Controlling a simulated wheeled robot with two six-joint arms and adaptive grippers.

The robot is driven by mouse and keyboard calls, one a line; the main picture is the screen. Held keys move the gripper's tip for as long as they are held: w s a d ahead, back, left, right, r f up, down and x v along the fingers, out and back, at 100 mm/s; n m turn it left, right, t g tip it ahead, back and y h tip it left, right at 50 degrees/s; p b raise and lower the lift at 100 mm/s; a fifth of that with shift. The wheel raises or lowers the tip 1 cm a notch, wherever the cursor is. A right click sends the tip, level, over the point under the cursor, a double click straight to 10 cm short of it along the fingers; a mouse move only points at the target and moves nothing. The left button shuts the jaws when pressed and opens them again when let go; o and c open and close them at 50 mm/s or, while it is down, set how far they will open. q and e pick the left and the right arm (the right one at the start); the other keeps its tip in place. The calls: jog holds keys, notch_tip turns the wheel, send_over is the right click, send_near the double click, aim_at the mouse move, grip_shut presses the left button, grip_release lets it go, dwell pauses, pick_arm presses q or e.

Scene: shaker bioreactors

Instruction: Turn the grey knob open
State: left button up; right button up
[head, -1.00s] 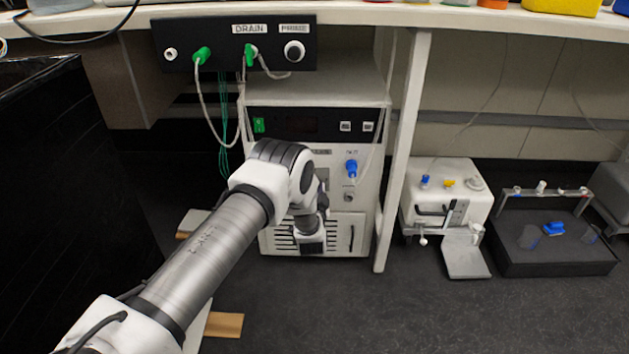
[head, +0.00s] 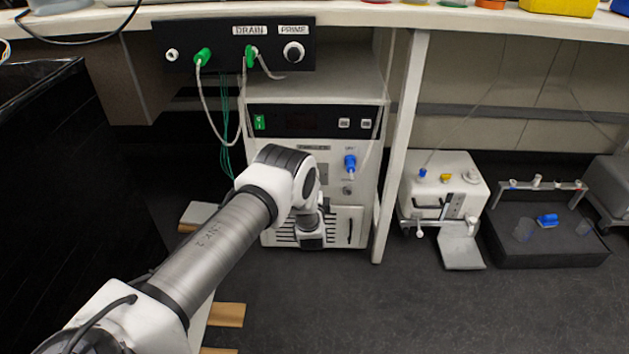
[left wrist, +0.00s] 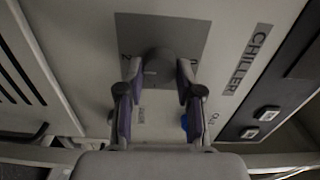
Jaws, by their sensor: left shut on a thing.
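The grey knob (left wrist: 159,60) sits on a dark grey plate (left wrist: 187,28) on the front of the white chiller (head: 352,130). In the left wrist view my left gripper (left wrist: 159,70) has a fingertip on each side of the knob and is shut on it. Marks on the plate beside the knob are partly covered by the fingers. In the head view my left arm hides the knob and the gripper's fingertips. My right gripper is in neither view.
A blue valve (head: 350,162) is on the chiller front, right of my arm. A black DRAIN and PRIME panel (head: 222,40) hangs above, with hoses. A table leg (head: 402,140) stands right of the chiller. A white device (head: 448,178) and black tray (head: 550,248) lie further right.

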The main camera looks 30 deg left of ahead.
pick_arm(q)
jog(key=shift+f+m, duration=0.1)
jog(key=shift+m, duration=0.2)
jog(key=o, duration=1.2)
jog(key=shift+c, duration=0.2)
jog(key=v, duration=1.2)
jog(key=shift+s, duration=0.1)
